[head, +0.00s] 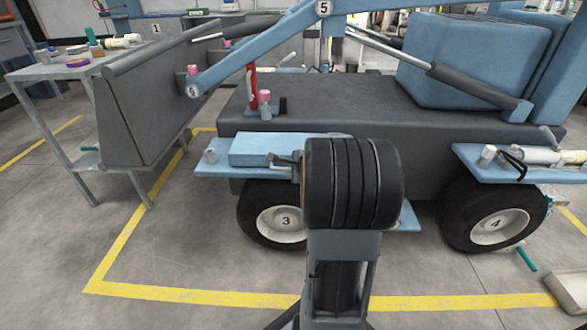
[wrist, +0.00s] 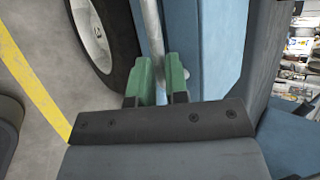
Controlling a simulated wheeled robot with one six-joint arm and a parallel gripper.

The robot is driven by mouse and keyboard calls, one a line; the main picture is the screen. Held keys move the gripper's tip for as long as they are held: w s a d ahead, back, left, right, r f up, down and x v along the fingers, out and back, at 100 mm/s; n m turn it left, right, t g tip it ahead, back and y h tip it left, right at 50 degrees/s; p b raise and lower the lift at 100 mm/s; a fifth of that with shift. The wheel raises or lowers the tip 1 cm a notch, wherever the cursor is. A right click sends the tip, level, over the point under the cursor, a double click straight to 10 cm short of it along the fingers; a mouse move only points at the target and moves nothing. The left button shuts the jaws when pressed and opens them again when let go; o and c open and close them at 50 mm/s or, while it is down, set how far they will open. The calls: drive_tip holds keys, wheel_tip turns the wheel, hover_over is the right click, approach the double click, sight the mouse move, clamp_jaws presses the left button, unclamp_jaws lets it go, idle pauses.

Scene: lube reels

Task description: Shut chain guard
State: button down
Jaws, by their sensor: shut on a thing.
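In the wrist view, the green fingertips of my gripper (wrist: 163,82) are closed around a pale grey bar (wrist: 151,28). The bar runs along a blue surface (wrist: 205,50), with a tyre (wrist: 112,40) on its other side. In the head view, my arm hides the gripper. A blue box-shaped cover (head: 262,150) sits on the machine's side above wheel 3 (head: 284,221), with a grey bracket beside my arm. No part is labelled as the chain guard, so I cannot tell which piece it is or how far it stands open.
The loader arm (head: 262,57) crosses above the dark machine body (head: 330,105). Wheel 4 (head: 492,226) and another blue side shelf (head: 480,160) are at the right. A grey table (head: 52,70) stands at the left. Open floor (head: 150,235) with yellow lines lies in front.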

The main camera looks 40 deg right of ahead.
drive_tip(key=shift+s+a+f, duration=0.1)
drive_tip(key=shift+s+f, duration=0.05)
drive_tip(key=shift+f, duration=0.1)
drive_tip(key=c, duration=1.1)
unclamp_jaws()
drive_tip(key=shift+r, duration=0.15)
drive_tip(key=shift+p+v, duration=3)
drive_tip(key=shift+v, duration=4)
